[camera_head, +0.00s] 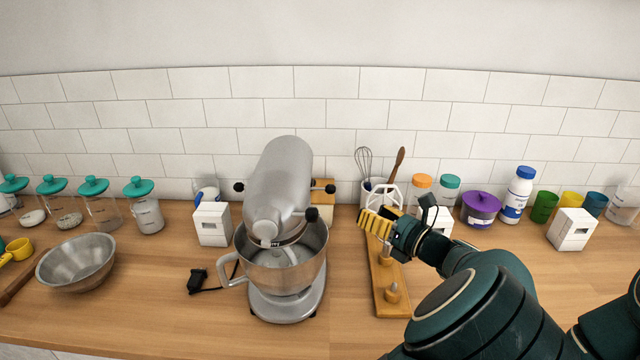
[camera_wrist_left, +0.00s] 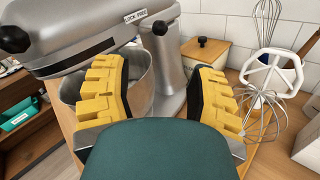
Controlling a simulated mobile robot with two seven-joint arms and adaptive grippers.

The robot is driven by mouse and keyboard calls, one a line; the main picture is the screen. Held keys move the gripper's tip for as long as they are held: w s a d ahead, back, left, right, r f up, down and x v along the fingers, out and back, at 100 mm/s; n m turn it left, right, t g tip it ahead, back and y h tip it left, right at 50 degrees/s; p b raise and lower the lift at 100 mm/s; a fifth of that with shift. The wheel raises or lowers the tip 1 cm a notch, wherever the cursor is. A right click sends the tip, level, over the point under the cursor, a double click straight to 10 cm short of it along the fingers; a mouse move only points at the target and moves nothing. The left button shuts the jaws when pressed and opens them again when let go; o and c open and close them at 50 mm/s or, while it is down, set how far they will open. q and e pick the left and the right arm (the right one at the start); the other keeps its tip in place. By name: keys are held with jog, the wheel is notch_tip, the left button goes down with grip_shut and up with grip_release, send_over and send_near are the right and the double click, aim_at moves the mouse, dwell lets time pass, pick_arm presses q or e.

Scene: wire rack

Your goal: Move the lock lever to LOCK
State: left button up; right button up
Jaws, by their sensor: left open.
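A silver stand mixer (camera_head: 278,180) stands in the middle of the counter with a steel bowl (camera_head: 285,268). In the left wrist view a label (camera_wrist_left: 135,16) reading "LOCK FREE" sits on the mixer's side. A lever with a black knob (camera_wrist_left: 160,27) is just below and right of the label, nearer the FREE end; its knob also shows in the head view (camera_head: 330,188). My left gripper (camera_head: 377,223) is right of the mixer, apart from the lever. Its yellow fingers (camera_wrist_left: 158,100) are spread with nothing held between them. My right gripper is not visible.
Another black knob (camera_wrist_left: 14,39) is on the mixer, left of the label. A wooden board with pegs (camera_head: 388,290) lies beneath my left gripper. The counter between mixer and board is clear.

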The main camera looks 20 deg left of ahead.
aim_at(334, 191)
pick_arm(q)
jog(key=x, duration=1.3)
jog(key=shift+w+a+b, duration=0.25)
jog(key=shift+b, duration=0.05)
grip_shut()
